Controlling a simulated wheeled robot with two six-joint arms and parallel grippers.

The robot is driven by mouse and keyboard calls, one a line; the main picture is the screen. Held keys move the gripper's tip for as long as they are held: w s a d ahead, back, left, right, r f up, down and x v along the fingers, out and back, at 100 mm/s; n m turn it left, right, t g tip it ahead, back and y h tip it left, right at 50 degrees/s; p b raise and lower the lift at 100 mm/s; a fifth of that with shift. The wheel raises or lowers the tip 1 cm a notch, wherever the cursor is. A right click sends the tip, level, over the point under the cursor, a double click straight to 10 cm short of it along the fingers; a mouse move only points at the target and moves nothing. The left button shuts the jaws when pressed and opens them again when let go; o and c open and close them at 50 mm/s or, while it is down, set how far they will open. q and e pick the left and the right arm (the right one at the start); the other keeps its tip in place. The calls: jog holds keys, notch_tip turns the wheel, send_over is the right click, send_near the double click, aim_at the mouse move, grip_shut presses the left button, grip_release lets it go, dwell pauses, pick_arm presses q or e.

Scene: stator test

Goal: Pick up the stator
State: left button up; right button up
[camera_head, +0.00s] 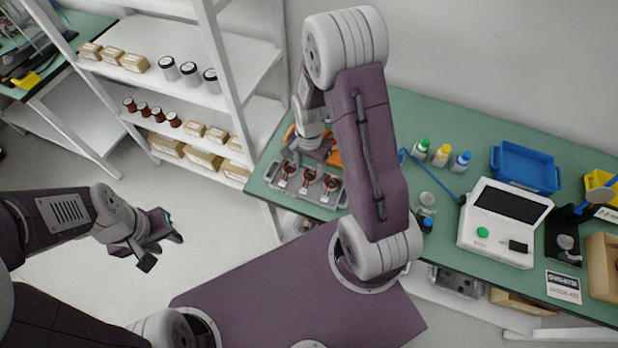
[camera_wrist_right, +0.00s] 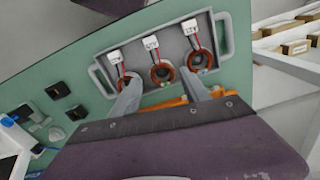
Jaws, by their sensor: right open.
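Three stators, copper-red rings with white tags, lie in a grey tray (camera_head: 341,201) on the green table. The left one (camera_head: 287,170), middle one (camera_head: 307,178) and right one (camera_head: 330,184) show in the head view. The right wrist view shows the tray (camera_wrist_right: 228,34) with the stators, the middle one (camera_wrist_right: 161,74) between my right fingers' lines. My right gripper (camera_wrist_right: 161,86) is open with nothing between its fingers; in the head view its arm partly hides it, behind the tray. My left gripper (camera_head: 160,250) is open and empty over the floor, away from the table.
An orange object (camera_head: 334,158) is partly hidden by my right gripper. Bottles (camera_head: 441,155), a blue bin (camera_head: 524,167) and a white tester (camera_head: 503,222) stand to the right on the table. A white shelf (camera_head: 180,90) with boxes and jars stands left.

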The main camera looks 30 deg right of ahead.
aim_at(310, 176)
jog(key=shift+w+f, duration=0.15)
jog(key=shift+f, duration=0.05)
jog(key=f, duration=0.5)
jog(key=shift+w+d, duration=0.15)
jog(key=shift+d, duration=0.15)
grip_shut()
